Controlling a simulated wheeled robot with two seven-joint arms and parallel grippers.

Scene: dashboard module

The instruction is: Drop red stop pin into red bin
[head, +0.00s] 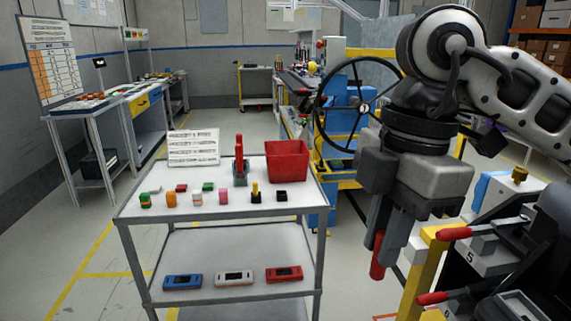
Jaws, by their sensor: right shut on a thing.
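My right gripper (387,247) hangs down at the right of the head view, to the right of the cart. It is shut on a red stop pin (377,262), whose lower part shows below the fingers. The red bin (288,161) stands on the back right of the cart's top, to the left of the gripper and farther away. I cannot see into the bottom of the bin. My left gripper is not in view.
The grey cart (140,207) carries small coloured blocks, a sign (194,148) and a red-grey device (240,160). A yellow post (422,275) and a dark fixture (510,250) with red-tipped parts (453,234) stand close to my right gripper. A black handwheel (364,107) is behind.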

